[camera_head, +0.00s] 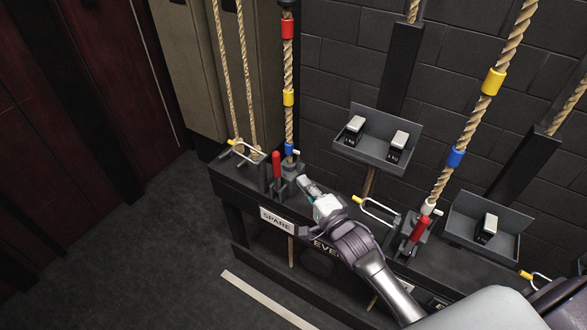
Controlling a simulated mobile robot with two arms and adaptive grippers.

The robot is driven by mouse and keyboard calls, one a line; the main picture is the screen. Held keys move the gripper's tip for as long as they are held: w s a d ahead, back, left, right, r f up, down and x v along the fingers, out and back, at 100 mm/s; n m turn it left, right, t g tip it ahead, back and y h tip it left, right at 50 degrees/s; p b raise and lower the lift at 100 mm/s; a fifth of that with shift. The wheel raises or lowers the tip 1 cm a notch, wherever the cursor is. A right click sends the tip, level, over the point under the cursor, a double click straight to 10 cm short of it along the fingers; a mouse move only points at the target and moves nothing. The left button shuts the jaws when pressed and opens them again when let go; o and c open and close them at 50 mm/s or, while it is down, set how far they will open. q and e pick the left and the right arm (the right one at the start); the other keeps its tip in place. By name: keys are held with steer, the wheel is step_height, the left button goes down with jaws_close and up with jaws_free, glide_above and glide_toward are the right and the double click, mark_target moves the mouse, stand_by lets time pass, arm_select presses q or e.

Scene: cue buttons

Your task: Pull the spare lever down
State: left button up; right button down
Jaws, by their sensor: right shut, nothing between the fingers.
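The spare lever (277,168) has a red handle and stands upright on the dark rail, above a white sign (276,219) that reads SPARE. My right gripper (304,184) is shut and empty. It is just to the right of the red handle and a little lower, close to the lever's grey base. I cannot tell whether it touches the base. My left gripper is not in view.
A second red lever (420,228) stands further right on the rail (240,198). Ropes with coloured bands rise behind the levers. My right arm partly covers another sign. Open floor (130,250) lies at the left.

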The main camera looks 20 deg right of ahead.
mark_target(277, 174)
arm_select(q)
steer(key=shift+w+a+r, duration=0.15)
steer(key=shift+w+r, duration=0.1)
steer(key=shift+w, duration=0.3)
arm_select(e)
steer(key=w+a, duration=0.1)
steer(key=w, duration=0.8)
steer(key=shift+w+a, duration=0.2)
steer(key=shift+a, duration=0.1)
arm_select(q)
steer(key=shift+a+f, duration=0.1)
arm_select(e)
steer(key=shift+s, duration=0.1)
